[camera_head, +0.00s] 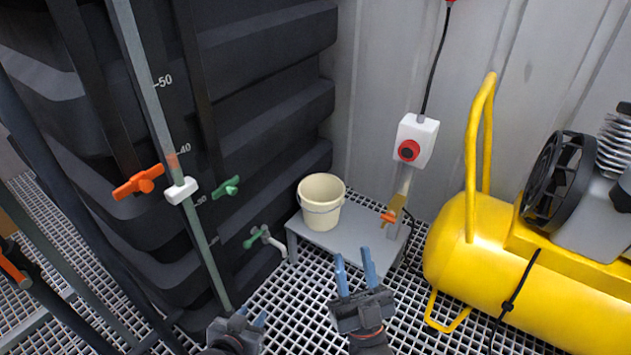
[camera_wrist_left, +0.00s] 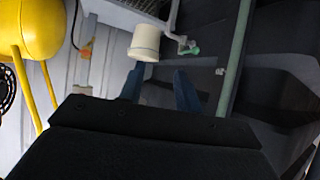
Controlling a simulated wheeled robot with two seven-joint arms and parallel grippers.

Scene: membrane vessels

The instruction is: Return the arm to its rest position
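My left gripper (camera_head: 251,317) is low in the head view, left of my right gripper, over the floor grating near the dark ribbed tank. In the left wrist view its two blue fingers (camera_wrist_left: 160,78) are apart with nothing between them. My right gripper (camera_head: 355,263) points up the picture in front of the grey low stand, its blue fingers apart and empty. Neither gripper appears to touch anything. Most of both arms is outside the head view.
A cream bucket (camera_head: 321,202) stands on the low grey stand (camera_head: 345,240); it also shows in the wrist view (camera_wrist_left: 145,42). A yellow compressor tank (camera_head: 490,250) is at right. The ribbed dark tank (camera_head: 265,80), with a green-handled tap (camera_head: 256,238), is at left.

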